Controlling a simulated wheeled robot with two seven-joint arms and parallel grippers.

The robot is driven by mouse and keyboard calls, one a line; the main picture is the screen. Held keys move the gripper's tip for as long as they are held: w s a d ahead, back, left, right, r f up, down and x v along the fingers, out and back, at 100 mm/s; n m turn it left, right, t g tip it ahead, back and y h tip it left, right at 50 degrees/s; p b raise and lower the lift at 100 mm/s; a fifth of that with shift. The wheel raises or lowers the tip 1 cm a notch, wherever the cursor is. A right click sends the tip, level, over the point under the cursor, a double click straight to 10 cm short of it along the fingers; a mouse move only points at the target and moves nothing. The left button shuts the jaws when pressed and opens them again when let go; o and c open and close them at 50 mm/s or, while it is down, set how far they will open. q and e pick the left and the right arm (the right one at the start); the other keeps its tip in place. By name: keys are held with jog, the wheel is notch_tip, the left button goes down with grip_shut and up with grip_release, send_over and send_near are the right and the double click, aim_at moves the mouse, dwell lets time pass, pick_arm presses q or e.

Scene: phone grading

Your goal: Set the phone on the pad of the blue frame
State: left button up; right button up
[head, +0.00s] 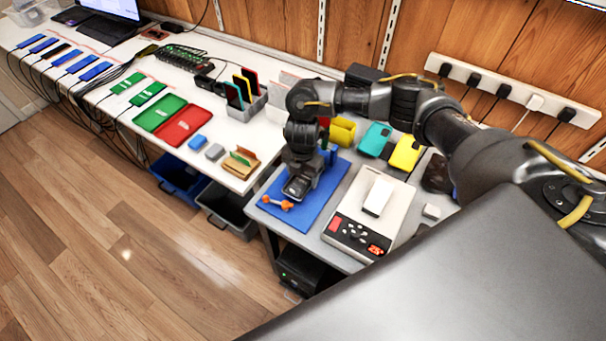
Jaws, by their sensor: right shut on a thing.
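My right gripper (298,186) points down over a blue mat (315,207) on the grey table. It is shut on a small dark, flat thing that looks like the phone, mostly hidden by the fingers. Blue upright pieces (332,157), perhaps part of the blue frame, show just behind the gripper at the mat's far edge. The arm hides much of them, and I cannot make out the pad. I cannot tell whether the held thing touches the mat. My left gripper is not in view.
Teal (375,139) and yellow (406,153) cases lie behind. The white bench (110,85) at left holds trays, phones and cables.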

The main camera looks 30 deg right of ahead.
dwell(0.4)
jog(key=o, duration=1.1)
jog(key=shift+o, duration=0.2)
jog(key=shift+o, duration=1)
jog(key=shift+r+p, duration=0.65)
jog(key=shift+p, duration=0.2)
jog(key=shift+r+p, duration=3.3)
jog(key=shift+r, duration=0.1)
